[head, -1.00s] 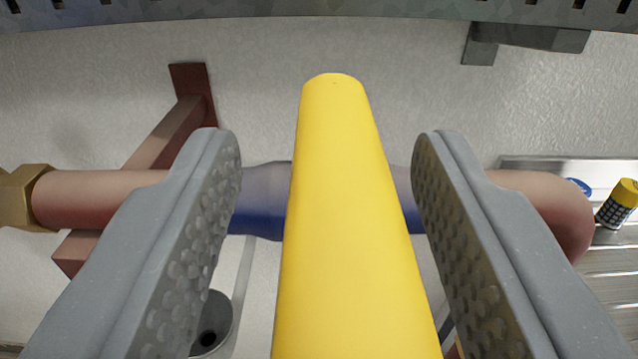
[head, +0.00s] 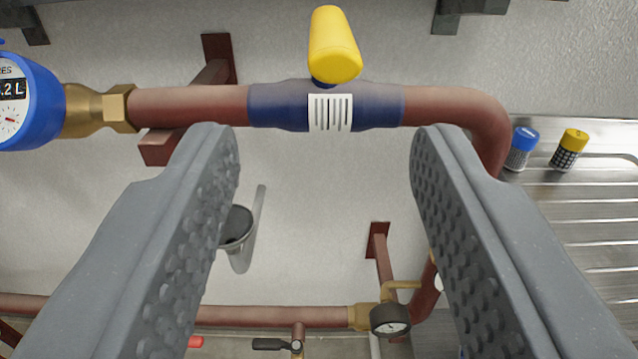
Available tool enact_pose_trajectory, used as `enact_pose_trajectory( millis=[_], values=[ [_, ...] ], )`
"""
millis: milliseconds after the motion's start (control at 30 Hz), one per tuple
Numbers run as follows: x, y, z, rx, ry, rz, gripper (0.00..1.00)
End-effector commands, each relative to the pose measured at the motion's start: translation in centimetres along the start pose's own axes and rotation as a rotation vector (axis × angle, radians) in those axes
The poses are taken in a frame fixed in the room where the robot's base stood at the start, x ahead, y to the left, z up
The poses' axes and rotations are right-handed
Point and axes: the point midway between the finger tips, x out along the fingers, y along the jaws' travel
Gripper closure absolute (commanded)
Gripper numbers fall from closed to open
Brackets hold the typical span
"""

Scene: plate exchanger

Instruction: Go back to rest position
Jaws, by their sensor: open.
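My gripper (head: 325,135) is open and empty, with its two grey dimpled fingers wide apart in the head view. A yellow valve handle (head: 334,45) stands beyond and above the fingertips, clear of them. It sits on a blue valve body (head: 270,106) with a white striped label, set in a horizontal copper-coloured pipe (head: 190,105).
A blue water meter (head: 25,100) is at the left end of the pipe. A blue-capped jar (head: 521,148) and a yellow-capped jar (head: 568,149) stand on a metal drainboard (head: 590,230) at right. A pressure gauge (head: 390,320) and lower pipe (head: 270,316) are below.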

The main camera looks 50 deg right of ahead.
Motion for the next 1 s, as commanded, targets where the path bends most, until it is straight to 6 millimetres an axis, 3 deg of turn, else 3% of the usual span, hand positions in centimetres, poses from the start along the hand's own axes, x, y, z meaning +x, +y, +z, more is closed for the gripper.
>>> enact_pose_trajectory(
  millis=[500,633,767,900,1000],
  values=[
    [-0.3,0.0,-0.1,0.002,-0.001,-0.001,0.55],
    [-0.2,-1.3,-1.1,0.046,-0.015,-0.041,0.55],
    [-0.1,-4.9,-4.4,0.161,-0.052,-0.166,0.55],
    [-1.4,-9.7,-10.6,0.285,-0.102,-0.373,0.55],
    [-3.3,-12.1,-15.5,0.336,-0.125,-0.522,0.55]
  ],
)
